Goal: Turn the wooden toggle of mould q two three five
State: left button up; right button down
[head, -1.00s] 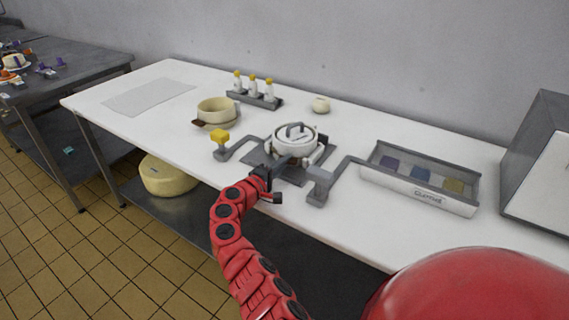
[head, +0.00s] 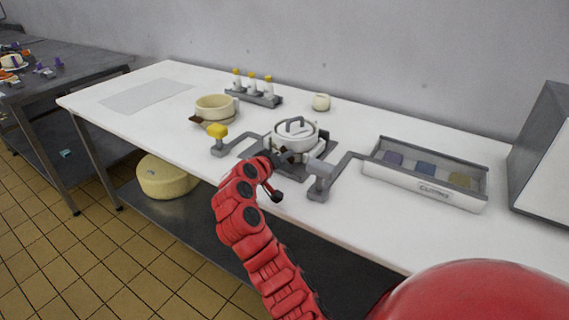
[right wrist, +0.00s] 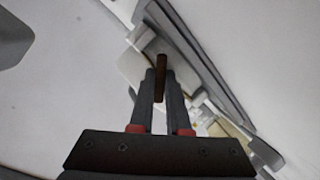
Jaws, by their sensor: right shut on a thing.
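A white round mould (head: 294,135) with a lid and a grey handle stands on a grey plate near the front of the white table. My right gripper (head: 284,157) is at its front side. In the right wrist view a brown wooden toggle (right wrist: 160,66) stands between the fingertips of the gripper (right wrist: 161,82), which is shut on it. A second, cream mould (head: 215,107) with a brown toggle (head: 198,120) stands farther left, apart from the gripper. No mould number is legible. My left gripper is not in view.
A tray (head: 436,187) with coloured blocks lies to the right. A rack of bottles (head: 253,97) and a small white cup (head: 321,102) stand behind. The table's far left is mostly clear.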

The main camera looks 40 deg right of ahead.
jog(key=m+y+b, duration=0.1)
jog(key=b, duration=0.1)
jog(key=m+t+b, duration=0.1)
jog(key=m+b, duration=0.1)
jog(key=shift+s+d+f+y, duration=0.1)
jog(key=shift+d+f+y, duration=0.05)
jog(key=shift+y, duration=0.25)
jog(key=shift+r+m+t+y+b, duration=0.2)
jog(key=shift+m+t+y+b, duration=0.4)
jog(key=shift+m+b, duration=0.75)
jog(key=c, duration=1.2)
grip_release()
jog(key=shift+o, duration=0.2)
